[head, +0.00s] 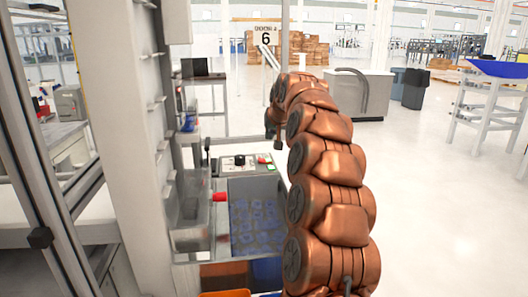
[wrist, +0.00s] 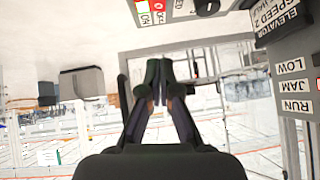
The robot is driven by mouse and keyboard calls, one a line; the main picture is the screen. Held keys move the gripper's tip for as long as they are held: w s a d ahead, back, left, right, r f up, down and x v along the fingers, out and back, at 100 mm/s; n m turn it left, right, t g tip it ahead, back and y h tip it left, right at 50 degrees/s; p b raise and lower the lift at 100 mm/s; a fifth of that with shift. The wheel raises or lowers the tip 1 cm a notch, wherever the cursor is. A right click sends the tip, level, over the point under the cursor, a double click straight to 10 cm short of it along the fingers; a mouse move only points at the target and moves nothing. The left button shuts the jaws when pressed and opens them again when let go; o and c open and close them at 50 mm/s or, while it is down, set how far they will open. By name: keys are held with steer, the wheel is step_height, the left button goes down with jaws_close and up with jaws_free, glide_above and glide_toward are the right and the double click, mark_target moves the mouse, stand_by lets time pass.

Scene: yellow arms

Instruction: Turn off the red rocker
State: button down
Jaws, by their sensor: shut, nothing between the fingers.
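The red rocker (head: 264,159) is small and sits at the right of a light control panel (head: 229,170), right of a black knob (head: 239,160). In the wrist view, a red labelled switch area (wrist: 157,12) shows at the top edge, cut off by the frame. Its on or off position is too small to tell. My gripper (wrist: 158,70) is shut and empty, its fingertips together below the red area in the picture. No contact with the rocker shows. In the head view, my gripper is small and partly hidden by my arm, close to the panel's right side.
A clear-walled bin (head: 258,215) with blue pieces lies below the panel. A red knob (head: 220,197) sticks out at its left. A pale post (head: 115,110) stands at the left. A labelled panel (wrist: 296,90) is at the wrist view's right. The floor at right is open.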

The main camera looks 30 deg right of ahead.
glide_above(260, 159)
steer(key=s, duration=0.3)
steer(key=shift+w+d+f+p, duration=0.1)
steer(key=shift+f+p, duration=0.15)
steer(key=shift+f, duration=1.55)
steer(key=shift+w+f+p, duration=0.1)
steer(key=shift+f+p, duration=0.1)
steer(key=shift+f, duration=1.6)
steer(key=shift+a+f, duration=0.2)
steer(key=shift+f, duration=1.7)
steer(key=shift+w+a, duration=0.1)
steer(key=shift+a, duration=0.05)
